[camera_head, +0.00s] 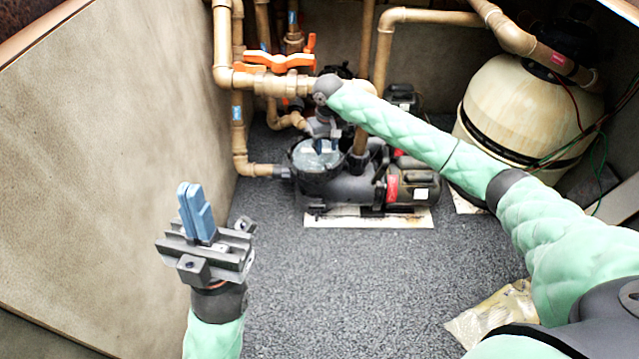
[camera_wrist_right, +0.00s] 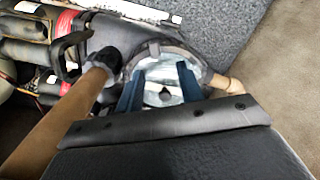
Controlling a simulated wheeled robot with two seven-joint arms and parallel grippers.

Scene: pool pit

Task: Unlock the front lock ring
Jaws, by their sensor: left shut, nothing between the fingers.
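The front pump (camera_head: 345,187) stands on a pale slab, with a dark lock ring (camera_head: 296,168) around its clear strainer lid. In the right wrist view the lock ring (camera_wrist_right: 207,71) surrounds the pale lid (camera_wrist_right: 160,74). My right gripper (camera_head: 319,147) is over the lid, its blue fingers pointing at it. In the right wrist view my right gripper (camera_wrist_right: 160,70) is open, fingers apart with the lid's centre between them. I cannot tell whether the fingertips touch the ring. My left gripper (camera_head: 190,187) is shut and empty, raised at the left, away from the pump.
A brown vertical pipe (camera_head: 363,95) rises beside the lid, and in the right wrist view this pipe (camera_wrist_right: 58,120) runs close to the gripper. An orange-handled valve (camera_head: 275,61) is behind. A cream filter tank (camera_head: 525,110) stands right. Gravel floor (camera_head: 340,280) in front is mostly clear.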

